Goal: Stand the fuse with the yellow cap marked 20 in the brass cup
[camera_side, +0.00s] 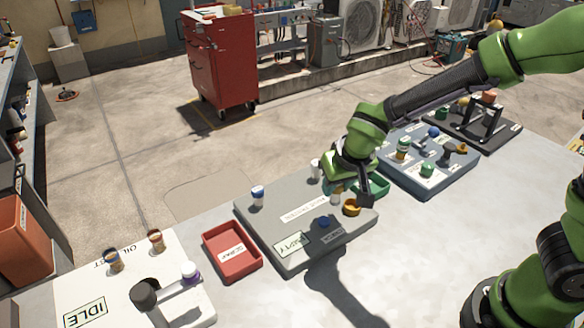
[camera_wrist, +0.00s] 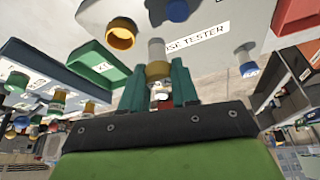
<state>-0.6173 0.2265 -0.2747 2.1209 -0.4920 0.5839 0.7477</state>
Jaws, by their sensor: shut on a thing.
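My gripper (camera_wrist: 158,88) is shut on a fuse with a yellow cap (camera_wrist: 158,70). Its pale body (camera_wrist: 157,49) points away from the fingers, towards the grey fuse tester board. The number on the cap cannot be read. The brass cup (camera_wrist: 121,34) is beside the held fuse in the wrist view, apart from it, and looks empty. In the side view the brass cup (camera_side: 351,208) stands on the board just right of and below the held fuse (camera_side: 336,188), which the gripper partly hides. Whether the fuse touches the board I cannot tell.
A blue cup (camera_side: 323,222) is on the board (camera_side: 290,262). A blue-capped fuse (camera_side: 257,197) and another pale fuse (camera_side: 315,168) stand there. A green tray (camera_side: 380,187) is close behind the gripper. A red scrap tray (camera_side: 232,250) lies left.

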